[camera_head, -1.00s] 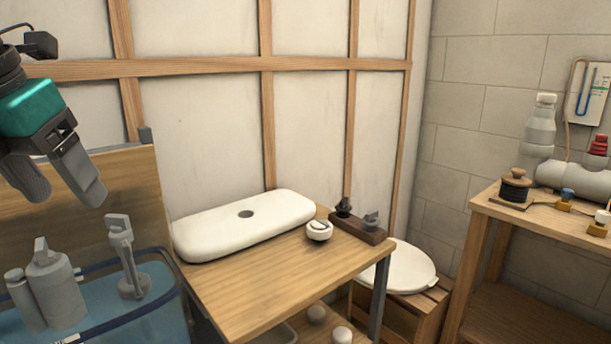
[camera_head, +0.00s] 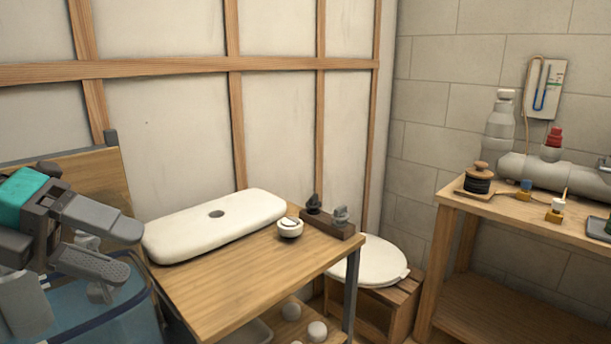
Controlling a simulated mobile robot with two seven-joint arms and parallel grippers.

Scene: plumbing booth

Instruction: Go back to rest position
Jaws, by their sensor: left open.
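My left gripper (camera_head: 122,252) is at the left edge, with its teal wrist band behind it. Its two grey fingers point right and are apart, with nothing between them. It hangs in front of the blue-rimmed clear bin (camera_head: 110,318) and hides part of the grey parts there. It is left of the wooden table (camera_head: 235,285) and the white basin (camera_head: 205,228). My right gripper does not show.
A small white round fitting (camera_head: 290,229) and a dark block with valves (camera_head: 328,222) stand on the table. A white toilet lid (camera_head: 372,262) is behind it. A workbench (camera_head: 535,215) with pipes, a spool and small bottles stands at the right. The table's front is clear.

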